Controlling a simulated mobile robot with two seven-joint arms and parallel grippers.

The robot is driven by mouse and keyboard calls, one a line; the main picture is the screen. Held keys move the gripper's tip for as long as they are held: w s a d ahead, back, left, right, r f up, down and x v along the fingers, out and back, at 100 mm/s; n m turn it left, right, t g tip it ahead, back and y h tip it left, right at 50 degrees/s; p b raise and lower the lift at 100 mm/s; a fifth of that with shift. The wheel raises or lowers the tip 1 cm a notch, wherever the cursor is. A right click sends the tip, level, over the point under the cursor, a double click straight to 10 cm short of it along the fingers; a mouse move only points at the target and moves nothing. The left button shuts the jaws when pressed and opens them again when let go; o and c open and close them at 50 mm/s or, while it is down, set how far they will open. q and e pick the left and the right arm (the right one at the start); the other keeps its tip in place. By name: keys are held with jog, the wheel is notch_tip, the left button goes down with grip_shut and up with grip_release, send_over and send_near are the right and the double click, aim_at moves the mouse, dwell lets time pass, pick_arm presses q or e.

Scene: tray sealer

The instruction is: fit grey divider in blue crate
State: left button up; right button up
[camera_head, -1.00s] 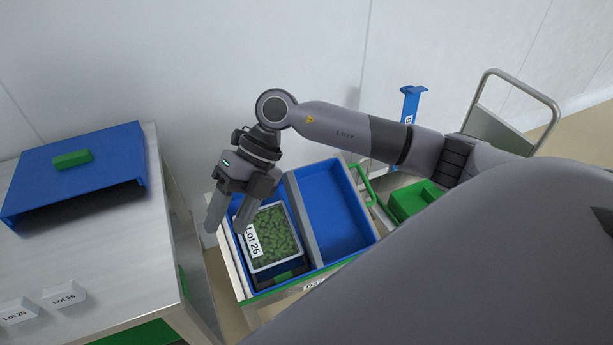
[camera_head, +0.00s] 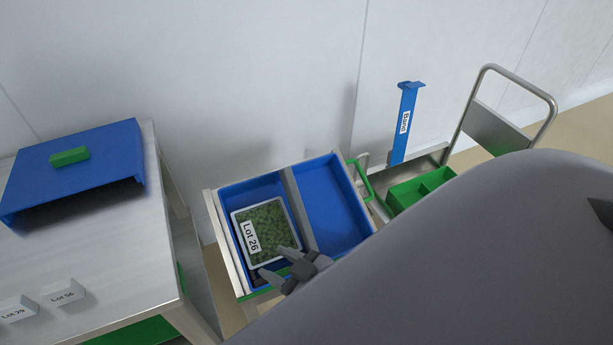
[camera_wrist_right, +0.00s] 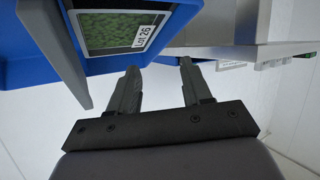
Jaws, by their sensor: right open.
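The blue crate (camera_head: 345,165) stands on a cart, and the grey divider (camera_head: 302,213) stands upright across it, splitting it into a left and a right compartment. The divider also shows in the right wrist view (camera_wrist_right: 55,50). A tray labelled Lot 26 (camera_head: 267,218), with green contents under film, lies in the left compartment. The right compartment is empty. My right gripper (camera_head: 272,262) is open and empty at the near edge of the crate, by the tray's near end. In the right wrist view its fingers (camera_wrist_right: 160,85) are apart with nothing between them. My left gripper is not in view.
A metal table (camera_head: 130,250) at the left carries a blue cover with a green handle (camera_head: 69,156) and two lot cards (camera_head: 64,292). At the right stand a green divided box (camera_head: 420,188), a blue post (camera_head: 405,125) and a trolley with a tubular handle (camera_head: 540,95).

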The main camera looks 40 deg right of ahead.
jog(key=s+d+f+m+g+h, duration=0.1)
jog(key=s+f+m+g, duration=0.1)
jog(key=s+f, duration=0.3)
jog(key=shift+s+d+f+g, duration=0.15)
jog(key=shift+s+d+g, duration=0.2)
jog(key=shift+s+g, duration=0.2)
